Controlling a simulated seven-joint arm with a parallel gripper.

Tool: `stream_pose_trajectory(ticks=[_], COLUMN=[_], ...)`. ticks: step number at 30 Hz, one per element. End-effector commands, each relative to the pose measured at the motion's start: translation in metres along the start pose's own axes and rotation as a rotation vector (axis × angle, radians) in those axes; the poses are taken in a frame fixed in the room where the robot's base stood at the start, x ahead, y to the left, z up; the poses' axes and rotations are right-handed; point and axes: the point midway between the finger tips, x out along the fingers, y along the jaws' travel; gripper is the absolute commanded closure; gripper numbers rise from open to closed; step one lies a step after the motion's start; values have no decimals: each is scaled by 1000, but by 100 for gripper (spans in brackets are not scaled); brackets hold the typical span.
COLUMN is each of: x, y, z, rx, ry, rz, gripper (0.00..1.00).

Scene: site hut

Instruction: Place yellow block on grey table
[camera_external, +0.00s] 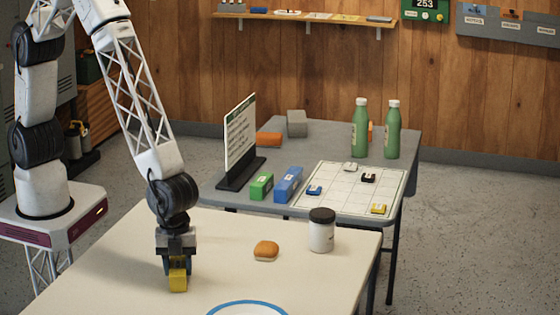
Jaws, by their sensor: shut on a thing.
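The yellow block (178,280) is held between the fingers of my gripper (177,264), which is shut on it. The block is at or just above the cream table (120,265) in front; I cannot tell whether it touches the top. The grey table (335,138) stands behind the cream one, to the right of my gripper. Its top carries several items and has some bare grey surface at the back and along the edges.
On the cream table are a bread roll (266,250), a dark-lidded jar (321,232) and a blue-rimmed plate (247,304). The grey table holds a sign (240,137), green block (261,187), blue block (288,185), gridded board (340,189), orange block (269,139), grey block (297,124) and green bottles (360,130).

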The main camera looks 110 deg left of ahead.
Motion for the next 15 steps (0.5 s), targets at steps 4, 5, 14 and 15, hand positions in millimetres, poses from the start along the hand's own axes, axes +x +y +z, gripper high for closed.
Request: stream_pose_trajectory(ticks=[4, 5, 14, 15], x=[0, 0, -4, -6], y=[0, 0, 0, 0], z=[0, 0, -1, -1], rx=[0, 0, 0, 0], ry=[0, 0, 0, 1], rz=[0, 0, 0, 0], gripper=[89, 89, 89, 89])
